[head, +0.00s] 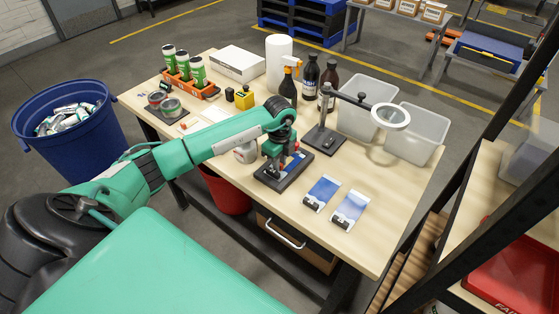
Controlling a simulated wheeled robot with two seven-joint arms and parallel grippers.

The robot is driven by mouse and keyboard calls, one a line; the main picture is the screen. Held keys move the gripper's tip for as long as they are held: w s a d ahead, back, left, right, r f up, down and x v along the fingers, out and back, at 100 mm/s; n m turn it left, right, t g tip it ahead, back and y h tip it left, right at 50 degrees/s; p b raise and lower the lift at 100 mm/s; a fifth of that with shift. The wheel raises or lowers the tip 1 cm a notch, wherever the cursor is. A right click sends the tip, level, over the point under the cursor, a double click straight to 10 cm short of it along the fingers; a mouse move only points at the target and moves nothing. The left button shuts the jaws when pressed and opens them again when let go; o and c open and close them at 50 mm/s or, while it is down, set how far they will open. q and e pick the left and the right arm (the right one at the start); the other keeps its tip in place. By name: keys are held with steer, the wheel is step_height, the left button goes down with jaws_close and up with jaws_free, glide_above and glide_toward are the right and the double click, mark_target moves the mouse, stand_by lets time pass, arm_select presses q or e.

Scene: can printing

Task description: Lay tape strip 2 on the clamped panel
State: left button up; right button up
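My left gripper (285,151) hangs from the end of my green arm, over a dark fixture (268,181) near the front middle of the bench. Blue and red parts show on the fixture, close under the gripper. The arm and gripper hide much of what is clamped there, so I cannot make out the panel's outline or any tape strip. I cannot tell whether the fingers are open or shut. Two blue-and-white panels with black clips, the left one (323,192) and the right one (350,207), lie flat to the right of the fixture. My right gripper is not in view.
A magnifier lamp (389,116) stands behind the fixture, with clear bins (420,135) at right. Dark bottles (328,78) and an orange can rack (190,86) stand at the back. A blue barrel (85,140) is at left. The bench's right front corner is clear.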

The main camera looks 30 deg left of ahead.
arm_select(q)
steer(key=shift+r, duration=0.5)
step_height(320, 180, up, 11)
steer(key=b, duration=0.4)
steer(key=shift+r, duration=0.2)
